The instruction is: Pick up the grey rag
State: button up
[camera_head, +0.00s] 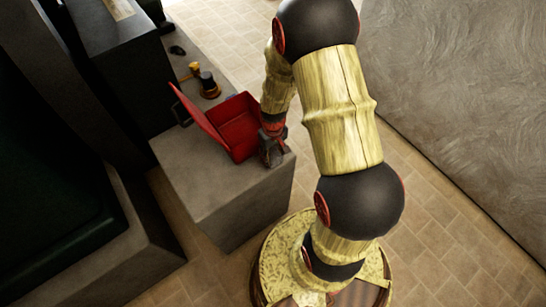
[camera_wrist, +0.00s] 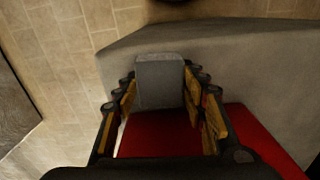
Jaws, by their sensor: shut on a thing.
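The grey rag (camera_wrist: 160,82) shows in the wrist view as a folded, block-like grey piece between the two fingers of my gripper (camera_wrist: 160,85). The fingers bear on its left and right sides. In the head view my gripper (camera_head: 272,148) is at the right edge of an open red box (camera_head: 238,125), over the grey block's top near its corner. The rag is hard to make out there, hidden by the fingers. I cannot tell whether the rag touches the surface beneath.
The red box stands on a grey stone block (camera_head: 222,190), its lid tilted open to the left. A dark and amber object (camera_head: 209,85) stands behind it. Dark machinery fills the left. A grey wall (camera_head: 465,90) is at right, with tiled floor (camera_head: 420,215) between.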

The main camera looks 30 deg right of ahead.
aim_at(273, 155)
jog(key=c, duration=0.3)
jog(key=shift+r, duration=0.45)
notch_tip(273, 155, up, 2)
jog(key=shift+r+p, duration=0.15)
jog(key=shift+p, duration=0.4)
jog(key=s+a+r+p, duration=0.4)
jog(key=s+a+r, duration=0.2)
jog(key=s+r, duration=0.4)
jog(key=shift+s+a+p, duration=0.25)
jog(key=shift+s+p, duration=0.05)
jog(key=shift+s, duration=0.9)
jog(key=shift+f, duration=0.1)
